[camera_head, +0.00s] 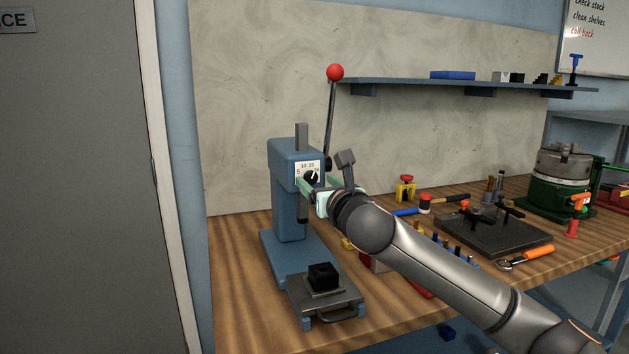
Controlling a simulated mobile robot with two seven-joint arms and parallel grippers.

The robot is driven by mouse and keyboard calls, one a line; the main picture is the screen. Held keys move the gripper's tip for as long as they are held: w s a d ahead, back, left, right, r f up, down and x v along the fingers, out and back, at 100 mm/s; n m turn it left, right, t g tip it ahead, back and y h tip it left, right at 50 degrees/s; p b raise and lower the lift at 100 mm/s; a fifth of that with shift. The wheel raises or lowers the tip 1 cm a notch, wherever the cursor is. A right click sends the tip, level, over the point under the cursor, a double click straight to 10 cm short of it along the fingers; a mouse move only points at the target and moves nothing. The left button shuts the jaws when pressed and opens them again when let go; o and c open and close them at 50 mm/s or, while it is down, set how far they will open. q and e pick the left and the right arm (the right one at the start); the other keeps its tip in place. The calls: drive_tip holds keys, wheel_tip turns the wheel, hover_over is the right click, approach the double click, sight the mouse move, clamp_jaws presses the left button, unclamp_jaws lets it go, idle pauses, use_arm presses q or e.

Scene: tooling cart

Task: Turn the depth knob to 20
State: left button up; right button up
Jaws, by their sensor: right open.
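The depth knob (312,177) is a small black dial with a white pointer on a white scale plate (307,167), on the front of a blue press (289,190). Part of the scale's lower numbers is hidden, and I cannot read the setting for certain. My right gripper (306,187) is open, with its pale green fingers at the press head, right at or just below the knob. I cannot tell whether they touch it. My left gripper is not in view.
A black block (323,276) sits on the press's front tray (343,300). Tools, a dark plate (490,236) and a green-based chuck (562,180) crowd the bench at right. A shelf (400,82) hangs above.

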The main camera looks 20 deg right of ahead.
sight(310, 177)
drive_tip(key=shift+w, duration=1.15)
clamp_jaws()
